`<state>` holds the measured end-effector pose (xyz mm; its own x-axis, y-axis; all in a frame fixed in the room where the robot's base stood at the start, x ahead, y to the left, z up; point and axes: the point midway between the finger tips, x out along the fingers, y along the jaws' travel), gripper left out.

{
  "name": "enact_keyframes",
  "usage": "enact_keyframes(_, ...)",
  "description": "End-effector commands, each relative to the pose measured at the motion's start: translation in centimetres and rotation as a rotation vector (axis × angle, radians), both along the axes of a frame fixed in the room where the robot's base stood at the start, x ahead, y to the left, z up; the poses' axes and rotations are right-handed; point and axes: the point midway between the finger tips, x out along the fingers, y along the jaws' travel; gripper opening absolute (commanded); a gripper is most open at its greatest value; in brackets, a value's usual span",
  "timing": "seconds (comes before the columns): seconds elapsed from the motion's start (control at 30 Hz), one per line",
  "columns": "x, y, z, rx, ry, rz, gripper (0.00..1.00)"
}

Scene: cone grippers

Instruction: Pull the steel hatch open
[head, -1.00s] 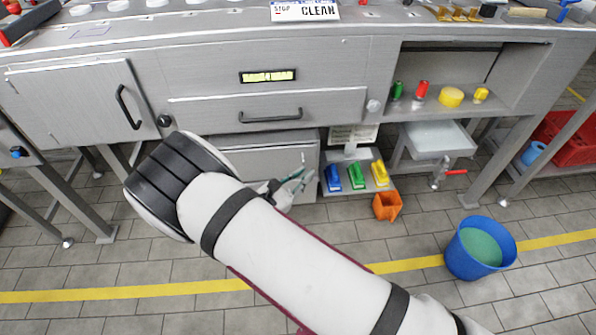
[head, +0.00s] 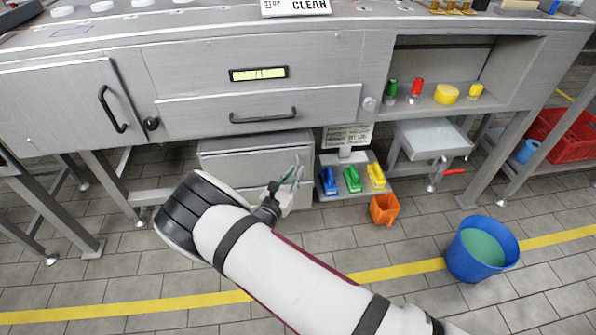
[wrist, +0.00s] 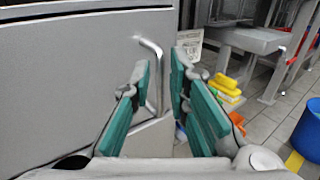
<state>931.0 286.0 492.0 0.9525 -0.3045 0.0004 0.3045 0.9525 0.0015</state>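A wide steel hatch panel (head: 330,101) with a dark horizontal bar handle (head: 263,117) sits at the middle of the steel bench front. A steel door (head: 62,105) with an upright handle (head: 112,109) is at the left; which one the task means is not certain. My gripper (head: 293,176) is low in front of the bench, below the middle handle. In the wrist view my gripper (wrist: 161,68) has its teal-padded fingers apart. A bent metal handle (wrist: 153,72) shows in the gap between them on a grey panel (wrist: 75,70); I cannot tell its exact depth. The gripper holds nothing.
A grey box unit (head: 235,162) stands under the bench behind my gripper. A bench leg (head: 112,188) stands at the left. The floor in front is open.

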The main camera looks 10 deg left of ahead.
Motion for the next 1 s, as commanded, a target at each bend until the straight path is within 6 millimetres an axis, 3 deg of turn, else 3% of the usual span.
enact_keyframes(0.1, 1.6, -0.6, -0.1, 0.001, 0.0, -0.002, 0.16)
enact_keyframes(0.3, 2.9, -1.0, 0.0, -0.001, 0.0, 0.0, 0.16)
enact_keyframes(0.6, 3.0, -1.0, 0.0, -0.001, 0.0, 0.0, 0.16)
enact_keyframes(0.7, 3.0, -1.0, 0.0, -0.001, 0.0, 0.0, 0.0)
enact_keyframes(1.0, 2.9, -1.0, 0.0, 0.0, 0.0, -0.005, 0.0)
